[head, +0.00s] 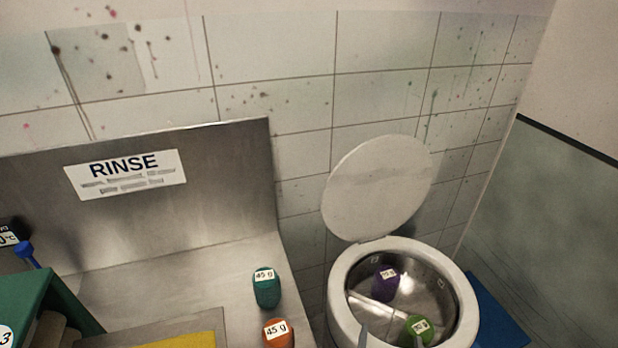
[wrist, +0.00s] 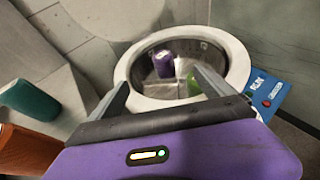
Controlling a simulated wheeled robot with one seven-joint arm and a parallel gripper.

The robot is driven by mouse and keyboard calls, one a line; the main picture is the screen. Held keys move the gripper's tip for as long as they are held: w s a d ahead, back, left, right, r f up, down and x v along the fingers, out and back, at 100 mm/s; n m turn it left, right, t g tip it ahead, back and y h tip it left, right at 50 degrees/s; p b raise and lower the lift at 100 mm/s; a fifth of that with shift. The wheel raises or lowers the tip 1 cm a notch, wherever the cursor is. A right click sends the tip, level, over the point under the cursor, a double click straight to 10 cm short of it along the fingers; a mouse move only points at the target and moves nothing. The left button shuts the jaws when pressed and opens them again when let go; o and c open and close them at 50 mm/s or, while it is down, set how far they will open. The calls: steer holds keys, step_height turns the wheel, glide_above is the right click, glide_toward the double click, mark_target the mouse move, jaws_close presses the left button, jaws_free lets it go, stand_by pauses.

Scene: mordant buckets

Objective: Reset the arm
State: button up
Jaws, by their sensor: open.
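My gripper (wrist: 165,92) is open and empty, with its two grey fingers spread in front of the white round bucket (wrist: 238,62). In the head view only its fingertips show at the bottom edge, at the bucket's mouth. The bucket (head: 342,290) has its round lid (head: 378,187) raised against the tiled wall. Inside lie a purple bundle (head: 385,284) and a green bundle (head: 419,328), apart from each other. In the wrist view the purple bundle (wrist: 163,64) shows between the fingers, and the green one (wrist: 194,84) is partly hidden by the right finger.
A teal bundle (head: 267,288) and an orange bundle (head: 277,334), both labelled 45 g, stand on the steel counter (head: 190,262) left of the bucket. A RINSE sign (head: 126,174) is on the backsplash. A blue panel (head: 497,312) lies right of the bucket. A dark green box (head: 40,300) is at far left.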

steer(key=a+r+m+t+y, duration=0.25)
steer(key=a+m+y, duration=0.2)
steer(key=m, duration=0.45)
steer(key=s+r+m+y+b, duration=0.1)
steer(key=s+m+y+b, duration=0.15)
steer(key=s+m, duration=0.45)
steer(key=s+d+m+h+b, duration=0.1)
steer(key=s+d+m+b, duration=0.1)
steer(key=s+m, duration=0.3)
steer(key=s+d+f+m+h+b, duration=0.1)
steer(key=s+d+m+b, duration=0.2)
steer(key=s+m, duration=0.3)
steer(key=s+d+m+h+b, duration=0.1)
steer(key=s+m, duration=0.4)
steer(key=s, duration=0.7)
steer(key=shift+s+d+f+m+g+b, duration=0.2)
steer(key=shift+d+m+g+b, duration=0.15)
steer(key=shift+d+b, duration=0.45)
